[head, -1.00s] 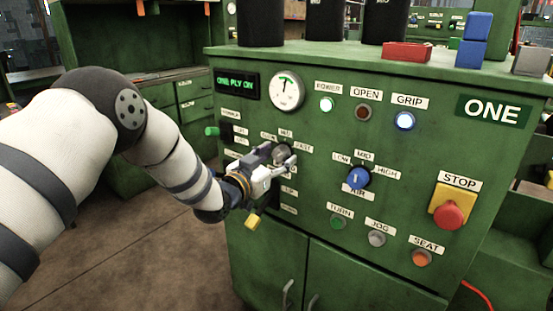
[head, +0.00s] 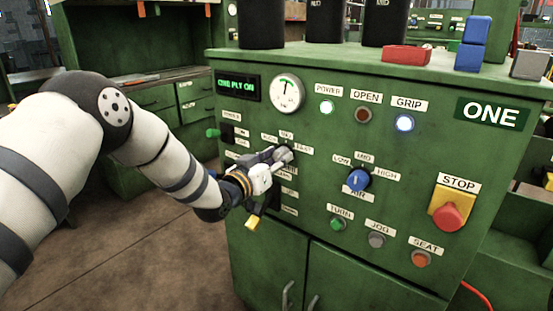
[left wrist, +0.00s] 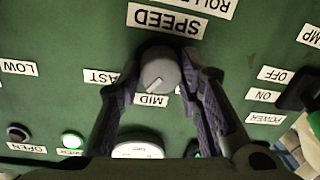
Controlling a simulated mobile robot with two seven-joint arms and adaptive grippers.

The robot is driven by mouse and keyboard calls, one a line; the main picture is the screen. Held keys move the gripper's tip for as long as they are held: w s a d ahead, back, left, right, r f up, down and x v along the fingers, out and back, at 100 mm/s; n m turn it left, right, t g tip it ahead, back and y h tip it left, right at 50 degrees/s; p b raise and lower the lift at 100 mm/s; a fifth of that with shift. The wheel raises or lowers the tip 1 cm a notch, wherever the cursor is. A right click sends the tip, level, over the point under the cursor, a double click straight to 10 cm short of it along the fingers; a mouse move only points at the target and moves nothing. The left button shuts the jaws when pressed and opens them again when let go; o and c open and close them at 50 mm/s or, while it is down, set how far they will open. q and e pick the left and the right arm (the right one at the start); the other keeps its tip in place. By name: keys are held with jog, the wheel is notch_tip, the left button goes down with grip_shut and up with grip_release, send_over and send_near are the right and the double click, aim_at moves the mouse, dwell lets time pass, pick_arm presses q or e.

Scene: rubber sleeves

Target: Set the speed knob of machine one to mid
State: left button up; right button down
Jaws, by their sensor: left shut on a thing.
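The speed knob (head: 284,153) is a grey round knob on the green front of machine one (head: 400,135), below the pressure dial. In the left wrist view, which is upside down, the knob (left wrist: 160,74) sits between my two fingers under the SPEED label (left wrist: 166,21). Its white pointer line slants to the lower left of the picture, between the MID label (left wrist: 151,100) and the partly covered FAST label (left wrist: 100,76). My left gripper (head: 276,158) is shut on the knob, one finger on each side; it also shows in the left wrist view (left wrist: 160,80). My right gripper is out of view.
A blue AIR knob (head: 357,180) with LOW, MID and HIGH labels is to the right. Turn, jog and seat buttons are below it, and a red stop button (head: 449,216) is farther right. A black switch (left wrist: 298,90) is near the fingers. Blocks and black containers stand on top.

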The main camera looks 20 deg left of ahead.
pick_arm(q)
jog(key=n, duration=0.6)
jog(key=shift+g, duration=0.4)
dwell(0.4)
jog(key=o, duration=1.2)
jog(key=shift+c, duration=0.2)
jog(key=shift+s, duration=0.1)
jog(key=f+v, duration=0.1)
jog(key=v, duration=1)
jog(key=shift+s+a+r, duration=0.25)
jog(key=shift+s+r, duration=0.1)
jog(key=shift+r, duration=0.1)
